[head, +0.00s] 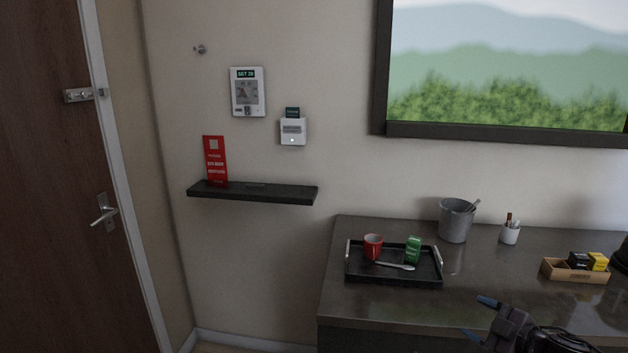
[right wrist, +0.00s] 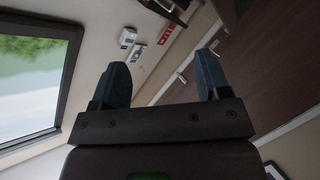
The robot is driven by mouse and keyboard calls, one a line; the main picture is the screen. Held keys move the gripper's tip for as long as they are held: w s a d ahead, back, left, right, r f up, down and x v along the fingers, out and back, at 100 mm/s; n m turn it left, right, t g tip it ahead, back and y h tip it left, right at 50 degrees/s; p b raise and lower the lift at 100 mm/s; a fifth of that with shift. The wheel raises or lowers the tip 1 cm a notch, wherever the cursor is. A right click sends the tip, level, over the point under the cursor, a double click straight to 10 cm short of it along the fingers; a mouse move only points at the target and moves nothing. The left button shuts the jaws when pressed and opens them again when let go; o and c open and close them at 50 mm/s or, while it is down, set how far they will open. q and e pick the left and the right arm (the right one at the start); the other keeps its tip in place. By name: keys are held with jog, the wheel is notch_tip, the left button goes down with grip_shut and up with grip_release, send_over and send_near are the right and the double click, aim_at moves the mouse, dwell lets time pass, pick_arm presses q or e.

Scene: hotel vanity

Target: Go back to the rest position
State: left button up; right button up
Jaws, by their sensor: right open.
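My right gripper (head: 478,318) shows at the bottom right of the head view, in front of the dark vanity counter. Its two blue fingertips are apart with nothing between them. The right wrist view shows the same open gripper (right wrist: 160,85) empty, with the wall and the door beyond it. My left gripper is not in view.
The counter (head: 350,300) holds a black tray (head: 390,279) with a red mug, green packet and spoon. A dark shelf (head: 270,194) and brown door (head: 50,200) are left.

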jog(key=s+a+f+m+h, duration=0.4)
jog(key=s+a+f+m, duration=0.1)
jog(key=s+a+f, duration=0.35)
jog(key=s+a+f+m+g+h, duration=0.1)
jog(key=s+f+m, duration=0.3)
jog(key=s, duration=0.4)
jog(key=s+a+f+m+g+h, duration=0.1)
jog(key=s+f+m, duration=0.3)
jog(key=s, duration=0.5)
jog(key=shift+s+a+f+h, duration=0.15)
jog(key=shift+a+f+h, duration=0.35)
jog(key=shift+f, duration=0.4)
